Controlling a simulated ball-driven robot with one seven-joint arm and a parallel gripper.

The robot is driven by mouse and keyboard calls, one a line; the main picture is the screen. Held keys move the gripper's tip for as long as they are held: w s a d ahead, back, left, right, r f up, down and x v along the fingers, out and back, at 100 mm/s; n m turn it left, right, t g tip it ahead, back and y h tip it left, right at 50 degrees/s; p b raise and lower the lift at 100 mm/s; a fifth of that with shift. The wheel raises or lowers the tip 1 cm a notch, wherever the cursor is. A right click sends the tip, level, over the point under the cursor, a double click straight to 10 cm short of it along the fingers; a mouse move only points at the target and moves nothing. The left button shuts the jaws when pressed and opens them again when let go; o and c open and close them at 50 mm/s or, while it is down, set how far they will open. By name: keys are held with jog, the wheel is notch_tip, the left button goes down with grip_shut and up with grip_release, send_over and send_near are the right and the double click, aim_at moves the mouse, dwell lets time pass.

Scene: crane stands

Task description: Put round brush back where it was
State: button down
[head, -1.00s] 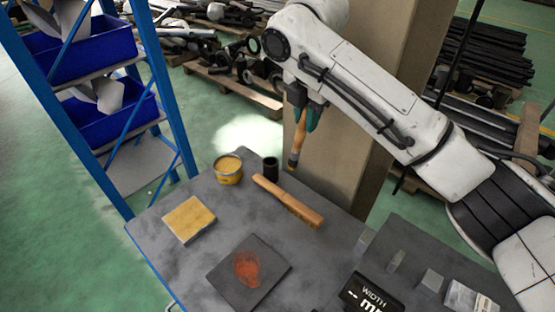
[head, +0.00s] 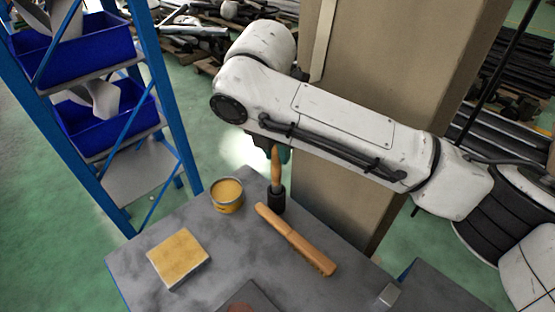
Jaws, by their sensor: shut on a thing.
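The round brush (head: 275,167) has a light wooden handle and stands upright. Its lower end is hidden by the small black cup (head: 276,201) on the grey table, so it appears to be inside the cup. My gripper (head: 279,150) is shut on the brush near its upper part. My arm's forearm covers most of the gripper and the top of the brush.
A tin of yellow paste (head: 227,196) stands close to the left of the cup. A wooden-handled brush (head: 296,240) lies just in front of it. A yellow block (head: 178,258) lies on the grey table (head: 130,262) at left. A beige column (head: 340,190) rises behind.

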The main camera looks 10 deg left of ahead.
aim_at(277, 162)
jog(key=shift+s+x, duration=0.15)
jog(key=shift+x, duration=0.6)
jog(key=shift+s+x, duration=0.15)
jog(key=shift+x, duration=0.55)
jog(key=shift+a+f, duration=0.1)
jog(key=shift+f, duration=0.05)
jog(key=shift+s+f, duration=0.1)
jog(key=shift+f, duration=0.05)
jog(key=c, duration=1)
grip_release()
jog(key=d+v, duration=0.1)
jog(key=v, duration=1.1)
jog(key=shift+a+r, duration=0.25)
jog(key=shift+a, duration=0.25)
